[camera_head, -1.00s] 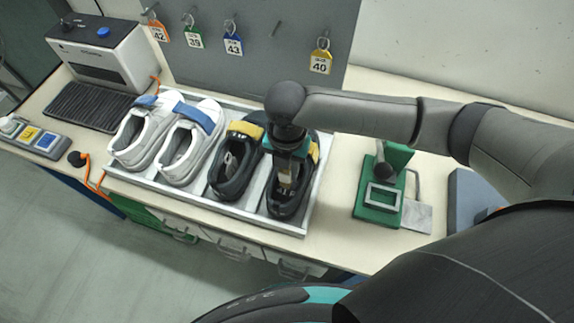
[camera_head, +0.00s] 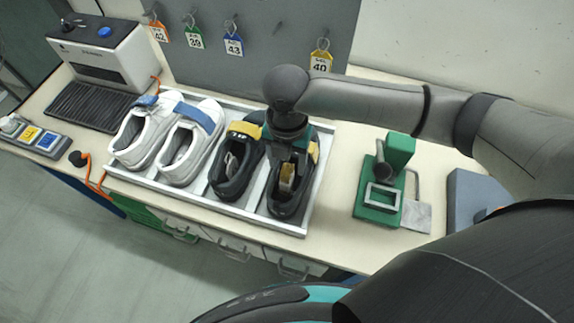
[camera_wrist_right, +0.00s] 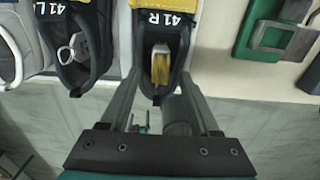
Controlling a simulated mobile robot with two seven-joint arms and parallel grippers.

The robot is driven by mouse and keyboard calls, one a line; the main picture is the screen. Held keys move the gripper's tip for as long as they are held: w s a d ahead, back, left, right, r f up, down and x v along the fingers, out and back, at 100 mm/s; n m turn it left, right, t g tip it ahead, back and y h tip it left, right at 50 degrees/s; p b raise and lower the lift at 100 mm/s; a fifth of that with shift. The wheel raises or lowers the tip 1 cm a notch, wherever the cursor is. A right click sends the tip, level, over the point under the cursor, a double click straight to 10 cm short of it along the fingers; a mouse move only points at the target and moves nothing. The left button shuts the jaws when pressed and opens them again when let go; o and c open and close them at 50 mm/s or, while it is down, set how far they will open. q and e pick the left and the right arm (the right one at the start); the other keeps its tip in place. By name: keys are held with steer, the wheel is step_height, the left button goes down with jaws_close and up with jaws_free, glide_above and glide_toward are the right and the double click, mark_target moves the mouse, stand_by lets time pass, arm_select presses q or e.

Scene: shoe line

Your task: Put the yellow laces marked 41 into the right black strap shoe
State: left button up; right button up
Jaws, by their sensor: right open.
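The right black strap shoe (camera_head: 283,207), marked 41 R in the wrist view (camera_wrist_right: 172,42), stands at the right end of the shoe tray. The yellow laces (camera_head: 287,177) lie inside its opening and also show in the wrist view (camera_wrist_right: 160,66); their own mark is not readable. My right gripper (camera_head: 287,163) is just above the shoe, its fingers open on either side of the laces. The left black shoe (camera_head: 236,173), marked 41 L, stands beside it with a ring-like item inside. My left gripper is not in view.
The grey tray (camera_head: 262,222) also holds a pair of white shoes (camera_head: 165,140) with blue straps. A green fixture (camera_head: 380,195) stands to the right of it. Numbered tags hang on the grey board (camera_head: 270,50) behind. Bench space between tray and fixture is clear.

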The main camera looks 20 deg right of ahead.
step_height(320, 180, up, 12)
steer(key=shift+p, duration=0.4)
steer(key=shift+s, duration=0.1)
stand_by(0.4)
